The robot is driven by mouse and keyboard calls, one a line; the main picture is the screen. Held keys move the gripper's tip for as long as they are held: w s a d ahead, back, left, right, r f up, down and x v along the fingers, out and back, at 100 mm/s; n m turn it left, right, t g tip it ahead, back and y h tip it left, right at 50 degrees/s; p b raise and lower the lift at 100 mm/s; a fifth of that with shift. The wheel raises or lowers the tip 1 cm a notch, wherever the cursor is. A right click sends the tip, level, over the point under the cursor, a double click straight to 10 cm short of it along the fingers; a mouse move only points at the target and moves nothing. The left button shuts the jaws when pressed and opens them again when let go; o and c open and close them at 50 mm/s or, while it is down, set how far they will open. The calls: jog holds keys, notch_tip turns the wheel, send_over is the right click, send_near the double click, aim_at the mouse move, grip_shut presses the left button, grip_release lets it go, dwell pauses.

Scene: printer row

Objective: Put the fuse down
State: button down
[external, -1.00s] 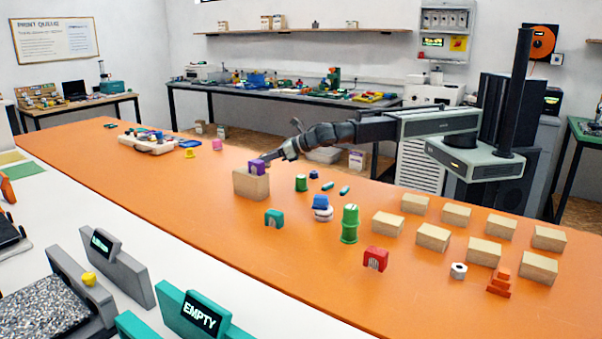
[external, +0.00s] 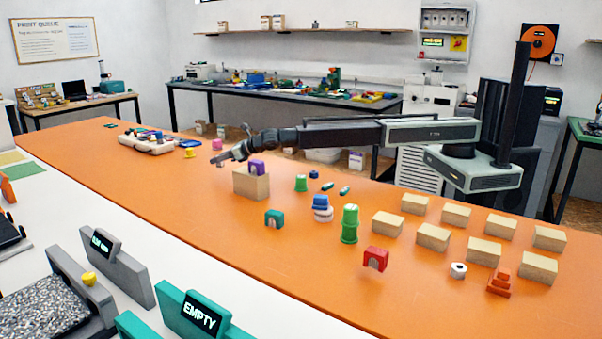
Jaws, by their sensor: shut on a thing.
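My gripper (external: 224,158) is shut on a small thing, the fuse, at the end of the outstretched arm. The fuse is too small at this distance for its shape and colour to be clear. My gripper is above the orange table (external: 130,179), up and left of a wooden block (external: 250,184) with a purple arch piece (external: 257,168) on top. A pink piece (external: 216,145) stands just behind the gripper in the picture. I cannot tell how high the fuse is above the table.
A white case (external: 150,145) with small parts and a yellow piece (external: 190,153) are to the left. A green cylinder (external: 301,183), a teal arch (external: 274,218) and several wooden blocks (external: 432,236) stand to the right. The table's front left is bare.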

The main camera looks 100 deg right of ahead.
send_over(208, 177)
jog(key=shift+s+f, duration=0.2)
jog(key=shift+s, duration=0.05)
jog(key=f+b, duration=0.4)
jog(key=shift+w, duration=0.2)
jog(key=shift+r, duration=0.25)
jog(key=shift+f, duration=0.2)
jog(key=c, duration=1.2)
grip_release()
jog(key=shift+r, duration=0.1)
